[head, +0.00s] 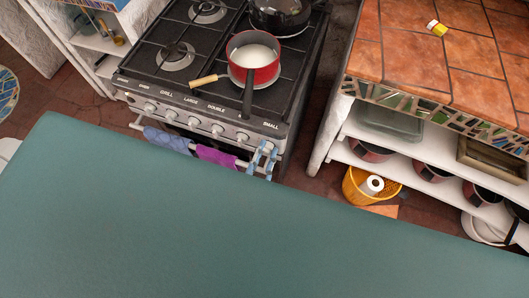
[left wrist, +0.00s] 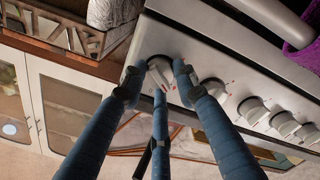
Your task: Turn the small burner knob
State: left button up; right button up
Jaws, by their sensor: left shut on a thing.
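The stove (head: 205,118) has a row of knobs on its front panel under printed labels. The small burner knob, below the word SMALL at the right end, is largely hidden by my left gripper (head: 264,153) in the head view. In the left wrist view the pale knob (left wrist: 165,72) shows between the blue fingers of my left gripper (left wrist: 158,84), which are closed around it. The knob's exact turn angle is hard to tell. My right gripper is not in view.
A red pot (head: 264,75) with white liquid and a dark pan (head: 280,14) stand on the stove. A purple towel (head: 216,156) hangs on the front rail. A broad teal surface (head: 200,225) fills the foreground. A tiled counter (head: 400,50) stands right.

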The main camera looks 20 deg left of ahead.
pick_arm(q)
jog(key=shift+w+a+r+n, duration=0.15)
jog(key=shift+a+r+n, duration=0.1)
jog(key=shift+n, duration=0.35)
jog(key=o, duration=1.1)
jog(key=shift+f, duration=0.1)
jog(key=shift+o, duration=0.2)
jog(key=s, duration=1.2)
jog(key=shift+a, duration=0.2)
jog(key=shift+s+f, duration=0.1)
jog(key=shift+c, duration=0.2)
grip_shut()
